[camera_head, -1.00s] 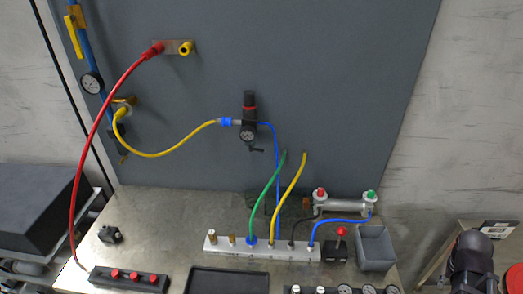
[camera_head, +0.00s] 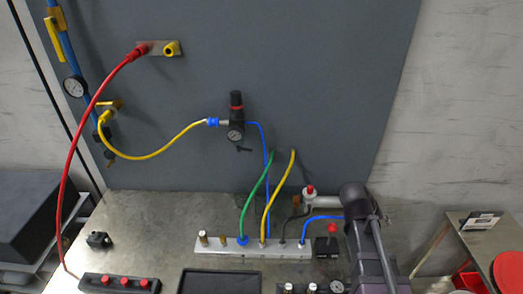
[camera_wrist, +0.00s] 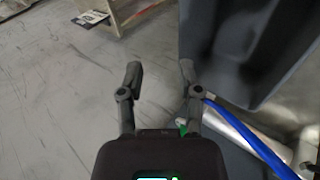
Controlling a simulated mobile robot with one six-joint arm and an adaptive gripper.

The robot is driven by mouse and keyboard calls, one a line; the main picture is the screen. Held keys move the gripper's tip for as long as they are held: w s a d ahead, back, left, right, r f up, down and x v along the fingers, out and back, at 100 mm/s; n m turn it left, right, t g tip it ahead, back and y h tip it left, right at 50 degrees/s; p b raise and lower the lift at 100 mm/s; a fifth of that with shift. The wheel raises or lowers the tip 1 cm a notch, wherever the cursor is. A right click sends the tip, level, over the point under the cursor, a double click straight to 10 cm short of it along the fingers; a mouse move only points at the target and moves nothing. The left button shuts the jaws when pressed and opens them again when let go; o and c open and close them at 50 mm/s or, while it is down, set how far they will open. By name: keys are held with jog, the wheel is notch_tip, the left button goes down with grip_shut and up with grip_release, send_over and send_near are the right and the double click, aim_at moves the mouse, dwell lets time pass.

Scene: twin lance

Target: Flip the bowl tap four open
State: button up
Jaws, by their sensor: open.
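The filter-regulator (camera_head: 236,118) with a red band and a gauge hangs on the grey panel in the head view. A small dark lever (camera_head: 243,149) sits just below it and may be the bowl tap; its number and open or closed state cannot be read. My gripper (camera_wrist: 160,82) is open and empty in the wrist view, its two fingers apart. In the head view my arm covers the right part of the bench, well right of and below the regulator, and the fingertips cannot be made out.
A manifold (camera_head: 215,245) with hoses stands on the bench. A yellow hose (camera_head: 165,148) reaches the regulator. The panel right of the regulator is bare.

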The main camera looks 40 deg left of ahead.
jog(key=s+a+r+n+t, duration=0.2)
jog(key=a+r+n+t, duration=0.1)
jog(key=a, duration=0.9)
jog(key=n+t+y, duration=0.6)
jog(key=n+t, duration=0.2)
jog(key=t, duration=0.1)
send_near(248, 150)
jog(key=s, duration=0.3)
jog(key=shift+s+a+f, duration=0.1)
jog(key=shift+s+f, duration=0.1)
jog(key=shift+f, duration=0.1)
jog(key=shift+w, duration=0.1)
jog(key=shift+w+a, duration=0.15)
jog(key=shift+w, duration=6.65)
grip_shut()
